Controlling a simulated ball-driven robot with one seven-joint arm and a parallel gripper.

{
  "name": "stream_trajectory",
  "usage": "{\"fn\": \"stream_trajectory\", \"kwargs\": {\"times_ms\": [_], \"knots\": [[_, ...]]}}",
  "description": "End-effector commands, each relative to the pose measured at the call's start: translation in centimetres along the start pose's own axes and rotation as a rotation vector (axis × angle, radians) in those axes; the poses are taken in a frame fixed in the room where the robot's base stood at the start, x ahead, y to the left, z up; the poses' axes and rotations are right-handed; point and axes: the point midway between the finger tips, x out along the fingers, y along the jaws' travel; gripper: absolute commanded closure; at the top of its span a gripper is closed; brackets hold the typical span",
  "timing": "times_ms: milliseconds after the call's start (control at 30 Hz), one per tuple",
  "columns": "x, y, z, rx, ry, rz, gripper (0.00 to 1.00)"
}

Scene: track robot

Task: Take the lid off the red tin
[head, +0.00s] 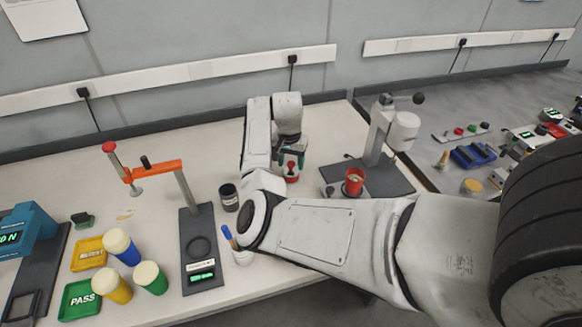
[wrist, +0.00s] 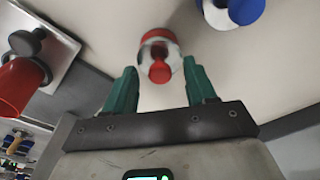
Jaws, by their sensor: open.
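The red tin (head: 292,178) stands on the bench below my gripper (head: 290,157), partly hidden by it in the head view. In the wrist view it shows as a red rim (wrist: 159,36) with a pale silvery lid (wrist: 147,52) on it. A red knob (wrist: 160,73) stands on the lid. My gripper's green fingers (wrist: 161,92) are open, one on each side of the knob and lid. There is a clear gap on both sides, and nothing is between the fingers' tips in contact.
A red cup (head: 354,183) stands on the press stand (head: 393,180) to the right. A dark jar (head: 229,198) and a white cup (head: 243,257) with a blue pen stand to the left. An orange-armed stand (head: 197,240) is further left. Bench behind the tin is clear.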

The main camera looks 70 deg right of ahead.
Motion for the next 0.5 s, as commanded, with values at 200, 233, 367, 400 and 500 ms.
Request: {"fn": "stream_trajectory", "kwargs": {"times_ms": [200,233,367,400,500], "knots": [[0.07,0.0,-0.02,0.0,0.001,0.0,0.45],[0.06,0.0,-0.02,0.0,0.001,0.0,0.48],[0.04,0.0,-0.02,0.0,0.001,0.0,0.6],[0.04,-0.01,-0.02,0.0,0.001,0.0,0.64],[0.03,-0.01,-0.02,0.0,0.001,0.0,0.74]]}}
